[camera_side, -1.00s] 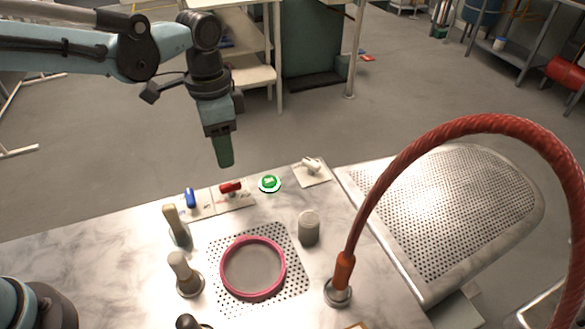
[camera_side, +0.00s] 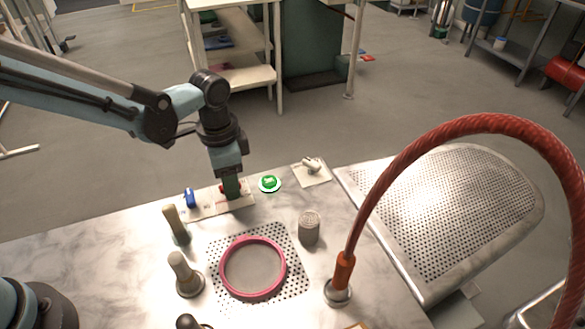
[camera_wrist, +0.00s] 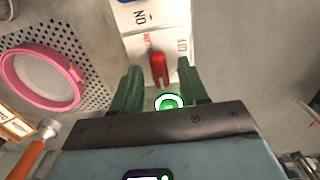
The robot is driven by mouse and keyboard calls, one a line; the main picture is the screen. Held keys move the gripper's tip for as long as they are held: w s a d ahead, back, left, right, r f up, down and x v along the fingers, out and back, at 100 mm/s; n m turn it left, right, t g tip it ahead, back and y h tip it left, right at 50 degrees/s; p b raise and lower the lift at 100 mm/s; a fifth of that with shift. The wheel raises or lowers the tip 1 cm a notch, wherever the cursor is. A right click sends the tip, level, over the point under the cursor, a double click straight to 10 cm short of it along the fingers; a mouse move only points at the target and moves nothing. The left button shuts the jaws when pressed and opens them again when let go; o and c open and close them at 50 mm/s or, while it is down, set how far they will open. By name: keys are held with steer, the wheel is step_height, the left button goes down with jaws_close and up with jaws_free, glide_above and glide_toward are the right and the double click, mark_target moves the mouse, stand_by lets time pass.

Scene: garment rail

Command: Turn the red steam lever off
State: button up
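The red steam lever (camera_wrist: 158,68) stands on a pale labelled plate (camera_wrist: 176,28). In the wrist view it lies between the two green fingers of my gripper (camera_wrist: 158,85), with bare gaps on both sides. An "OFF" label shows to its right and an "ON" label above it to the left. In the side view my gripper (camera_side: 232,194) is down at the plate, and its fingers hide most of the red lever (camera_side: 223,188). My gripper is open around the lever; no contact is visible.
A blue lever (camera_side: 190,197) is left of the red one. A green button (camera_side: 269,183) and a white lever (camera_side: 312,165) are to the right. A pink ring (camera_side: 253,295) lies on a perforated plate. A thick red hose (camera_side: 450,131) arches at the right.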

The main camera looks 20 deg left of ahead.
jaws_close()
steer(key=shift+n, duration=0.3)
steer(key=n, duration=1.3)
steer(key=shift+n, duration=2.1)
